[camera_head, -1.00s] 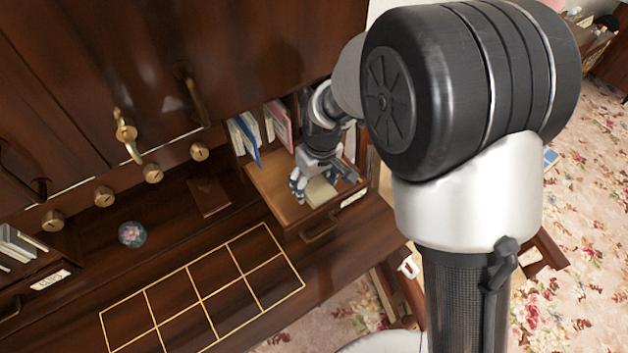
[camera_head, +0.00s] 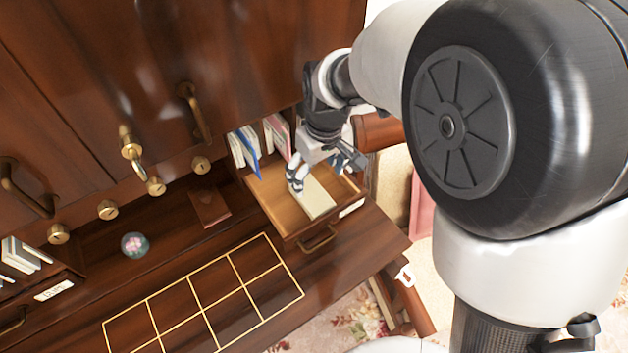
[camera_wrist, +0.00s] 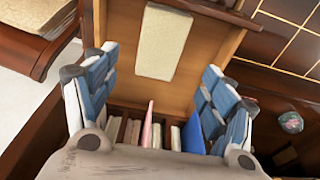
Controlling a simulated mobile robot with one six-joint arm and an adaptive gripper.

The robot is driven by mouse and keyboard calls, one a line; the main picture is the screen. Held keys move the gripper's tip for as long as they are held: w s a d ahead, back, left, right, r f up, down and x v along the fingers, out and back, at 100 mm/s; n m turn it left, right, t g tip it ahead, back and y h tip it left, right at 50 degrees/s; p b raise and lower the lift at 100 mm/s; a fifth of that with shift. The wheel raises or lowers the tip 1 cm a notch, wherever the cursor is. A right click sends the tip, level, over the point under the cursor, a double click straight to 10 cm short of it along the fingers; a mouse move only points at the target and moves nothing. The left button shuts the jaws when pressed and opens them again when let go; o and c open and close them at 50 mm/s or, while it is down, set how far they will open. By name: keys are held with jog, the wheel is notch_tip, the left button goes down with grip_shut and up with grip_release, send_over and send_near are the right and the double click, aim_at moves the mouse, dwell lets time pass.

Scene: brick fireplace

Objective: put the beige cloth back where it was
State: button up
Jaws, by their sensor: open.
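The beige cloth (camera_head: 320,199) lies as a flat folded strip on the floor of the open wooden drawer (camera_head: 272,198). In the wrist view the cloth (camera_wrist: 163,42) is plain and nothing covers it there. My gripper (camera_head: 325,170) is above the drawer, over the cloth's back end. Its blue-padded fingers are spread wide with nothing between them, as the wrist view (camera_wrist: 158,70) also shows. The fingers look clear of the cloth.
Upright books (camera_head: 243,150) stand behind the drawer. A gold-lined grid (camera_head: 205,300) is on the desk top, with a glass ball (camera_head: 134,245) and a dark red booklet (camera_head: 209,207) beyond it. Brass-handled cabinet doors hang close above. The grid is empty.

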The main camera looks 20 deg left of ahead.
jog(key=s+d+r+m+t, duration=0.1)
jog(key=s+d+r+m, duration=0.15)
jog(key=d+r, duration=0.45)
jog(key=s+d+r+m+t, duration=0.1)
jog(key=s+d+r+m, duration=0.1)
jog(key=s+d+r, duration=0.5)
jog(key=s+d+m+t+h, duration=0.1)
jog(key=s+d+m, duration=0.4)
jog(key=s+d, duration=0.4)
jog(key=d, duration=0.3)
jog(key=shift+s+f+t, duration=0.15)
jog(key=shift+s+t, duration=0.15)
jog(key=shift+s, duration=0.1)
jog(key=shift+m, duration=0.25)
notch_tip(320, 180, down, 8)
jog(key=b, duration=0.7)
jog(key=shift+b, duration=0.35)
